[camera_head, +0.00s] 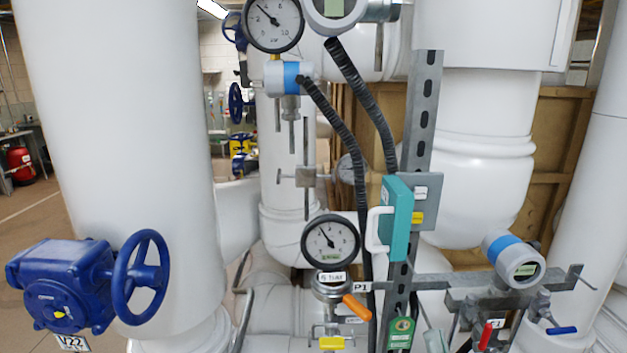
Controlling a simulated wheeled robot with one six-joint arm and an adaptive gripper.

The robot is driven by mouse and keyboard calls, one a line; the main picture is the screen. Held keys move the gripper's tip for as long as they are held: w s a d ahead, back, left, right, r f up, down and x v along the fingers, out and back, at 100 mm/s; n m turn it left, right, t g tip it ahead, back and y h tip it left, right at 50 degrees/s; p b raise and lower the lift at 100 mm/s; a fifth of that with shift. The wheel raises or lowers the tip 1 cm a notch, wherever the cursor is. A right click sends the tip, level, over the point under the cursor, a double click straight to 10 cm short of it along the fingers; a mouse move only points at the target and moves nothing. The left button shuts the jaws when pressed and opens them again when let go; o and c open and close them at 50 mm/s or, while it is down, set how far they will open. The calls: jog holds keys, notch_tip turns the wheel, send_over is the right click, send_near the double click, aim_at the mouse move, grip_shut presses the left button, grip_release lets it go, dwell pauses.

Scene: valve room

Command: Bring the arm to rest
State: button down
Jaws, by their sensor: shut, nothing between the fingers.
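Neither my arm nor my gripper shows in the head camera view. A blue gearbox valve (65,285) with a blue handwheel (140,277) sits at the lower left, in front of a thick white pipe. A round pressure gauge (330,242) marked P1 stands near the middle, above an orange lever (356,307). A teal box (397,212) with a white handle is mounted on a slotted metal upright to the right of the gauge.
Thick white pipes (120,120) fill much of the view. Black corrugated hoses (345,130) hang in the middle. A blue-banded transmitter (512,258) sits on a bracket at the right. Open floor (45,225) shows at the far left.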

jog(key=s+f+n+g, duration=0.2)
jog(key=s+f+g, duration=0.3)
jog(key=s+f, duration=1.2)
jog(key=s+f+n+g, duration=0.2)
jog(key=s, duration=0.7)
jog(key=s+f+n+g, duration=0.1)
jog(key=s+f+g, duration=0.1)
jog(key=s, duration=0.8)
jog(key=shift+a+f+n, duration=0.3)
jog(key=shift+f+n, duration=0.1)
jog(key=shift+f, duration=0.45)
